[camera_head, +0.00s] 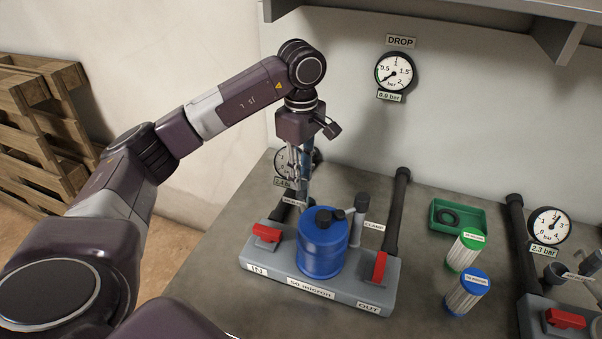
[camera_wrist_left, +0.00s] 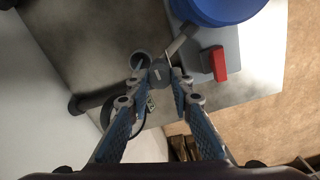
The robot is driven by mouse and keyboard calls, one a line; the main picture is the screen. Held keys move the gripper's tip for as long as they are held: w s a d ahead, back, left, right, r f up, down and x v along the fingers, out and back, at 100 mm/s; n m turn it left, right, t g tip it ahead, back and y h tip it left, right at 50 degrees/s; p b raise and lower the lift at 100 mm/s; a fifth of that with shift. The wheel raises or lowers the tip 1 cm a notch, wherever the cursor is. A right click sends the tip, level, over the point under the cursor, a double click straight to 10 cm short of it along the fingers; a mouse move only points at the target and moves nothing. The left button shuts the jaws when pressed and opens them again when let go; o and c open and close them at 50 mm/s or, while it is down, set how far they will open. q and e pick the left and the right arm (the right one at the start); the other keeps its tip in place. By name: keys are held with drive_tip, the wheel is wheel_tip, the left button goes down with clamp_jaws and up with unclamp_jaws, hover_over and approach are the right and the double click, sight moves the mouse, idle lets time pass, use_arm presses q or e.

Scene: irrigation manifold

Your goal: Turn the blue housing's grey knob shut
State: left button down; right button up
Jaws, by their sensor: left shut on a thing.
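The blue housing (camera_head: 322,250) stands on a grey base marked IN, 50 micron and OUT; its edge shows at the top of the left wrist view (camera_wrist_left: 222,8). My left gripper (camera_head: 304,178) points down behind the housing, to its left. In the left wrist view its fingertips (camera_wrist_left: 160,78) are closed on both sides of a small round grey knob (camera_wrist_left: 160,70). A thin grey bar (camera_wrist_left: 182,40) runs from near the knob toward the housing. In the head view the knob is hidden by the gripper. My right gripper is not in view.
Red levers sit left (camera_head: 267,232) and right (camera_head: 380,266) of the housing. A grey upright pipe (camera_head: 359,215) stands close behind it. A green tray (camera_head: 457,217) and two filter cartridges (camera_head: 466,249) (camera_head: 466,292) stand to the right. A gauge (camera_head: 285,163) is partly behind my gripper.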

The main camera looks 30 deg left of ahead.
use_arm(q)
drive_tip(key=n, duration=0.8)
drive_tip(key=shift+n, duration=0.4)
drive_tip(key=n, duration=0.4)
drive_tip(key=shift+r+n, duration=0.1)
drive_tip(key=shift+n, duration=0.2)
drive_tip(key=n, duration=0.4)
drive_tip(key=shift+n, duration=0.3)
drive_tip(key=c, duration=1.7)
unclamp_jaws()
